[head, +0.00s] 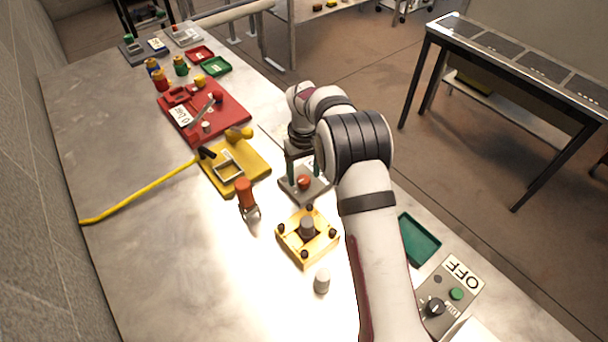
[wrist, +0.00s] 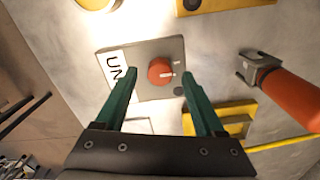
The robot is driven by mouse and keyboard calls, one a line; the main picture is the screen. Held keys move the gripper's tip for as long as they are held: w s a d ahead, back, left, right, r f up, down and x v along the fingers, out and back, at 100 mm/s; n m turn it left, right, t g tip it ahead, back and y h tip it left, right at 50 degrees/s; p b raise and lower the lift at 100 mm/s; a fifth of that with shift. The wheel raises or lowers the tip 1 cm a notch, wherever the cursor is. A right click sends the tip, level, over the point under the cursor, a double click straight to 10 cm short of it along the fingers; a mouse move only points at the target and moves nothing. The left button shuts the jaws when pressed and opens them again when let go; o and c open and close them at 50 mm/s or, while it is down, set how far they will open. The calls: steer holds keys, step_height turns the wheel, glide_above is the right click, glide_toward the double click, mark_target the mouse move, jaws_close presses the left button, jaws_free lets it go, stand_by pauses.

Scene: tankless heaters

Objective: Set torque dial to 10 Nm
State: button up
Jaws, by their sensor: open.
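The dial is an orange-red round knob (head: 304,182) on a small grey plate (head: 318,192) on the bench. In the wrist view the knob (wrist: 161,71) carries a white mark that points right. A white label on the plate (wrist: 150,52) begins with "UN"; I cannot read the rest, and no Nm figures are legible. My gripper (wrist: 160,76) has two teal fingers, spread apart with nothing between them. Its fingertips show on either side of the knob, apparently above it and apart from it. In the head view my gripper (head: 291,165) is over the plate, partly hidden by my arm.
A yellow fixture with a grey post (head: 289,249) is nearer, and a yellow latch block (head: 255,178) is farther left. A green tray (head: 420,242) and an OFF switch panel (head: 462,307) are at right.

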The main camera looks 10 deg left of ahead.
steer(key=shift+f, duration=0.75)
jaws_close()
steer(key=m, duration=0.4)
steer(key=shift+m, duration=2.3)
